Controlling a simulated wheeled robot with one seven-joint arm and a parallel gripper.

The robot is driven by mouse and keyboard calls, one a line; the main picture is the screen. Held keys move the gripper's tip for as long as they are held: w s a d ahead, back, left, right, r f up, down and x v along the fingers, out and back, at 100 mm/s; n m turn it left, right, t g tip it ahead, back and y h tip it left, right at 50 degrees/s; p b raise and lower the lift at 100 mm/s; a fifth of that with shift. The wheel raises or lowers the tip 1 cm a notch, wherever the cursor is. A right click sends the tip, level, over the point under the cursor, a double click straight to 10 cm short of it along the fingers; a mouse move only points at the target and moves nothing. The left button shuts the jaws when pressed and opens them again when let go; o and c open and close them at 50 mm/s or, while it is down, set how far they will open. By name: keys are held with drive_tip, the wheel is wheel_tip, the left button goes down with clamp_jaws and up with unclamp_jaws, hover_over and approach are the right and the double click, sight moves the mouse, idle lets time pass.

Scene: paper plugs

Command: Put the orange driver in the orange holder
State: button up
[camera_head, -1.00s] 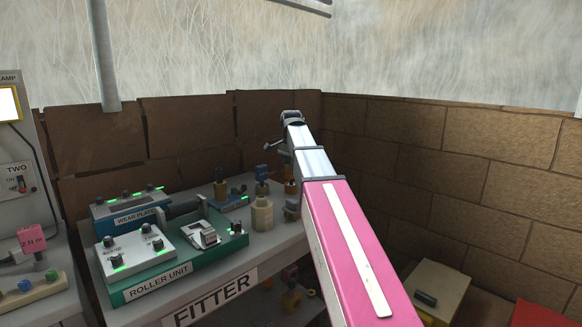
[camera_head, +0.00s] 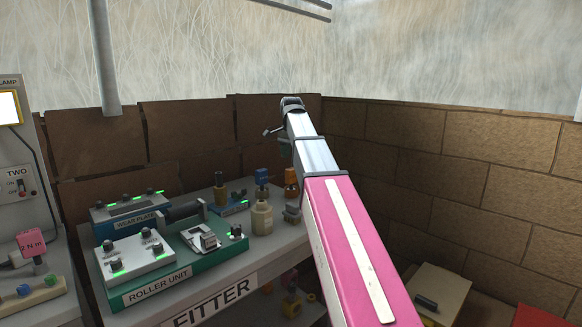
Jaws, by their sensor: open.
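An orange upright item (camera_head: 291,183) stands at the back right of the bench (camera_head: 262,256), just left of my arm and partly covered by it. It is too small to tell whether it is the orange driver, the orange holder or both together. My arm, pink then silver, reaches up from the lower right. Its far end stands in front of the corner where the walls meet.
A cream bottle-like item (camera_head: 262,218), a blue item (camera_head: 262,178) and a dark yellow item (camera_head: 221,190) stand near the orange one. The green roller unit (camera_head: 165,291) and blue wear plate unit (camera_head: 131,215) fill the bench's left. A cream box (camera_head: 443,290) sits lower right.

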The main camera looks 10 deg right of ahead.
wheel_tip(320, 180, up, 6)
drive_tip(key=shift+f, duration=0.1)
idle(1.5)
